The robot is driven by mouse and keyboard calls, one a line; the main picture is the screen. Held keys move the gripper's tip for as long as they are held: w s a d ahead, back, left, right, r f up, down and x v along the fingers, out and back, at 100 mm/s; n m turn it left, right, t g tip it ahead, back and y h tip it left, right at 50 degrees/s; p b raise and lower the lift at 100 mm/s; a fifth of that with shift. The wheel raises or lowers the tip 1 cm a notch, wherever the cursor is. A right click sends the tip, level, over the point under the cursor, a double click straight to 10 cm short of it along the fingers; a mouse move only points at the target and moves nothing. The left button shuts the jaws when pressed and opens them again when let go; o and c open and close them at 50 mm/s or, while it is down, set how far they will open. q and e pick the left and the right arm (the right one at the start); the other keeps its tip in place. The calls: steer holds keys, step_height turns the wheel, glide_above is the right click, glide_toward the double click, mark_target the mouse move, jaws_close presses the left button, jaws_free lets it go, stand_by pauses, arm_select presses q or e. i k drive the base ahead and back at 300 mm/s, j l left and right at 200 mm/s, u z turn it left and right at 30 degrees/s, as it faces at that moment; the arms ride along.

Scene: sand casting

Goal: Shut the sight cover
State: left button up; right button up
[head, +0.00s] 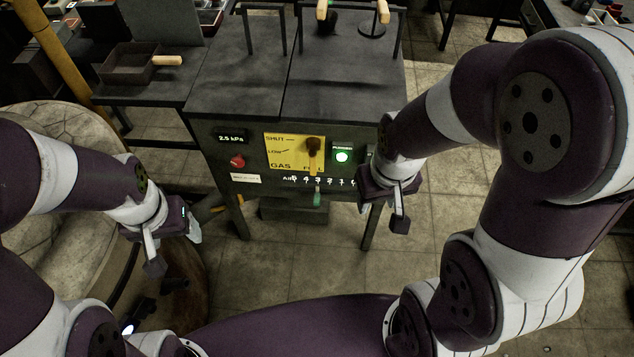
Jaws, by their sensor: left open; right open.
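A dark grey furnace bench (235,80) stands ahead of me with a control panel on its front. On its top, near the back, is a small round dark disc (372,31) with an upright wooden-ended handle (383,12); it may be the sight cover, but I cannot tell for sure or whether it is shut. A second wooden handle (322,10) stands left of it over a dark spot. My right gripper (383,213) is open and empty, low in front of the panel's right side. My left gripper (174,248) is open and empty, left of the bench.
The yellow gas plate (290,151) carries a lever, with a lit green button (342,156) right of it and a red knob (237,161) left. A green-handled lever (317,198) hangs below. A tray (128,68) sits on the left side table. The floor between my arms is clear.

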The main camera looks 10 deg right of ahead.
mark_target(148, 306)
steer(key=u, duration=1.6)
